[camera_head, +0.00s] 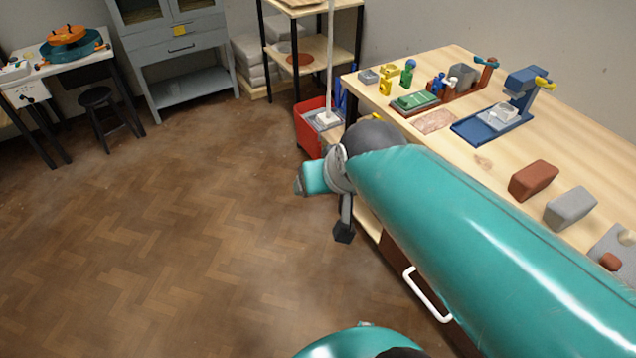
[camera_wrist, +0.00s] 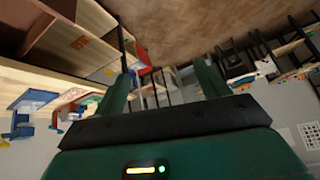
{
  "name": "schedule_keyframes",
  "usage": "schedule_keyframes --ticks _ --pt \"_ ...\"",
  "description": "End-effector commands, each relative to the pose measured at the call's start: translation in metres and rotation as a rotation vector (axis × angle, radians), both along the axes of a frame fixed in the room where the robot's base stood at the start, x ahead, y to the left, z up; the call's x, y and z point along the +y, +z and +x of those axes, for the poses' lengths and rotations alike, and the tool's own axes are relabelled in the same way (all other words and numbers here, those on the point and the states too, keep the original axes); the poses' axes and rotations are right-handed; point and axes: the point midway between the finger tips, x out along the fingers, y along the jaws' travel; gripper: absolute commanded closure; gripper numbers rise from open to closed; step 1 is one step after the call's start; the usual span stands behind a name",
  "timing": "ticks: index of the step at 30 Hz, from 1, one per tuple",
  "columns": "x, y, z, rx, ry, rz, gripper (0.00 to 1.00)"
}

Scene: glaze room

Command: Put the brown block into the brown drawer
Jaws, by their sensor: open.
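The brown block (camera_head: 533,180) is a reddish-brown brick lying on the wooden worktable, at the right of the head view. The brown drawer (camera_head: 396,259) shows as a dark brown front with a white handle (camera_head: 427,296) below the table's front edge. My arm covers much of it, and I cannot tell whether it is open. My gripper (camera_wrist: 163,85) is open and empty in the wrist view, its two green fingers apart. It is away from the block, off the table's front side.
A grey block (camera_head: 570,207) lies beside the brown one. A blue press-like tool (camera_head: 508,110) and several small items stand farther back on the table (camera_head: 470,165). A red bin (camera_head: 309,128) is at its far end. The parquet floor at left is clear; a stool (camera_head: 97,100) stands beyond.

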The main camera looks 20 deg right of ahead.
Motion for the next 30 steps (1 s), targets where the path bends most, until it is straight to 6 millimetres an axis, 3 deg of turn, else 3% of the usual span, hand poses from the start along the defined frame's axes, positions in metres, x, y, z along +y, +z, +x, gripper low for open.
schedule_keyframes --ticks 3,6,17,20,23,30 --pt "0.015 0.011 -0.036 0.066 0.080 -0.055 0.26" --pt "0.018 0.013 -0.052 0.101 0.107 -0.082 0.22" --pt "0.012 0.015 -0.050 0.119 0.087 -0.076 0.22" --pt "-0.007 0.019 -0.035 0.132 0.015 -0.045 0.22" --pt "-0.042 0.024 -0.011 0.146 -0.106 0.004 0.22" --pt "-0.167 0.021 0.031 0.174 -0.458 0.100 0.22"
